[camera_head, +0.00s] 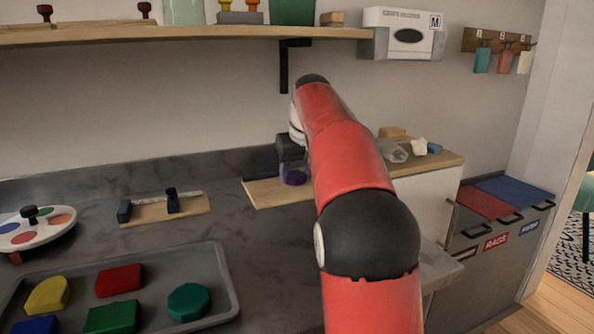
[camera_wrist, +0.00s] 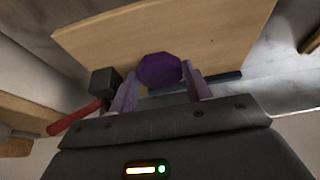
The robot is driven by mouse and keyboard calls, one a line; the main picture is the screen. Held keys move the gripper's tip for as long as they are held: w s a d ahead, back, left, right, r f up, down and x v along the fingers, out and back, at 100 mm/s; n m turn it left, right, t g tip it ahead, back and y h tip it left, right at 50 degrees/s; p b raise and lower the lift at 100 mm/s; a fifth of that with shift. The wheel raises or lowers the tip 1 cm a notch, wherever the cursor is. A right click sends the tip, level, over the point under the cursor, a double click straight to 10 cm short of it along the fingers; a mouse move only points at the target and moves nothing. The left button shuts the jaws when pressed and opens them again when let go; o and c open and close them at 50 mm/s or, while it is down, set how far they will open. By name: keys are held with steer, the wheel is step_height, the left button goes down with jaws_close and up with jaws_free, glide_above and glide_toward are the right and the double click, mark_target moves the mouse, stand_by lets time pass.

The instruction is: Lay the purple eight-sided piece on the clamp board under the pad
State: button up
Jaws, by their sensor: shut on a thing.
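The purple eight-sided piece (camera_wrist: 159,70) is between the two fingers of my gripper (camera_wrist: 160,84) in the wrist view. In the head view the piece (camera_head: 293,178) shows low under my gripper (camera_head: 291,163), over the left part of a pale wooden board (camera_head: 262,194). I cannot tell whether it touches the board. In the wrist view the wooden board (camera_wrist: 95,45) lies behind the piece. A dark block (camera_wrist: 104,81) with a red handle (camera_wrist: 75,118) is left of the fingers, and a blue bar (camera_wrist: 222,77) is to the right. My arm hides part of the board.
A smaller board (camera_head: 190,206) with dark blue blocks lies to the left. A grey tray (camera_head: 225,275) holds several coloured pieces in front. A round palette (camera_head: 45,240) sits at far left. A shelf (camera_head: 200,34) overhangs behind. Bare counter (camera_head: 245,235) lies between tray and board.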

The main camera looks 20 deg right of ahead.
steer(key=shift+f, duration=0.1)
steer(key=o, duration=1)
steer(key=p+v, duration=0.3)
steer(key=v, duration=0.9)
